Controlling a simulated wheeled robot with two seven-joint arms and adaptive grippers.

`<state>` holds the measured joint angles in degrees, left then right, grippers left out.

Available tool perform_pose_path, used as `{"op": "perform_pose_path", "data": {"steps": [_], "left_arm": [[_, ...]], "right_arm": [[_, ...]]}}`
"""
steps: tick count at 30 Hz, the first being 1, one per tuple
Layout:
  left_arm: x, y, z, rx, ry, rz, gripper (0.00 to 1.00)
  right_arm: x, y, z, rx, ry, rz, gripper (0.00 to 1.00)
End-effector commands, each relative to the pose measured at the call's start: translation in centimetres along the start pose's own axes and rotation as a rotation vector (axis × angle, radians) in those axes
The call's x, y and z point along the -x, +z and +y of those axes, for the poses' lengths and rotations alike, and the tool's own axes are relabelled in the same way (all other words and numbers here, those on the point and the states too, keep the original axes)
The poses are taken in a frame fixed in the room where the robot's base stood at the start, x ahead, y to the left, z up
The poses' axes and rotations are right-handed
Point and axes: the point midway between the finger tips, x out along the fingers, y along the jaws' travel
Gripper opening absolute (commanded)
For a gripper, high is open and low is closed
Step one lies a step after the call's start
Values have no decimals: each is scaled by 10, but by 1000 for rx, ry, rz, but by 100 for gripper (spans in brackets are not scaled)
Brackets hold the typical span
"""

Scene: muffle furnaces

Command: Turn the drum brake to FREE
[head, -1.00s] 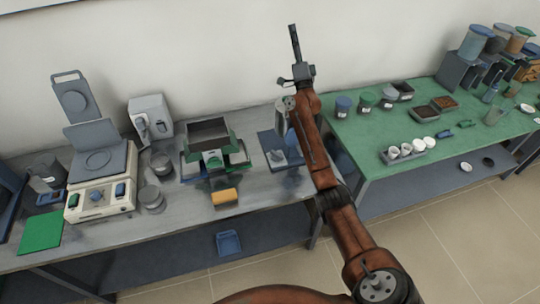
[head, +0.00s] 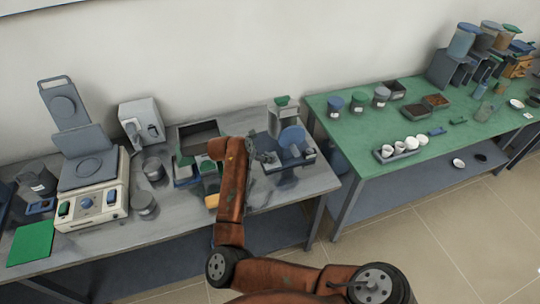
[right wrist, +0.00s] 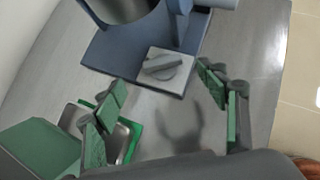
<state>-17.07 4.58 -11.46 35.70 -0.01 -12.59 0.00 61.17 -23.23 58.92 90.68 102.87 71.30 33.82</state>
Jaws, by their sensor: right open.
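The drum brake looks to be the grey dial (right wrist: 164,66) on a pale square plate at the edge of a blue device base (right wrist: 118,52) in the right wrist view. Its bar handle lies nearly sideways, right end a little higher. No lettering is readable. In the head view the device, with a blue disc (head: 292,138), stands at the right end of the grey bench. My right gripper (right wrist: 160,80) is open, its green-padded fingers on either side of the dial, apart from it. In the head view my right gripper (head: 264,158) is small beside the device. My left gripper is out of view.
A metal tray (right wrist: 72,118) with green parts lies by the left finger in the right wrist view. On the grey bench (head: 180,235) a boxy instrument (head: 90,205) stands left. A green table (head: 350,160) with jars and cups is at right, past a gap.

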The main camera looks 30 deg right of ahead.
Motion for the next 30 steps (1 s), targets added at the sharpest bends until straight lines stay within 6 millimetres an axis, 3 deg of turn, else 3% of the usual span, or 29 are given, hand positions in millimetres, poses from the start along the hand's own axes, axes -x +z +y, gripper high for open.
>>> {"op": "perform_pose_path", "data": {"steps": [15,26,30], "left_arm": [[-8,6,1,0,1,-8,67],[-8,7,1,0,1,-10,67],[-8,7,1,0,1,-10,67]], "right_arm": [[-71,-3,-2,1,-4,6,67],[-78,-3,-1,1,-2,6,67],[-78,-3,-2,2,-2,6,59]]}}
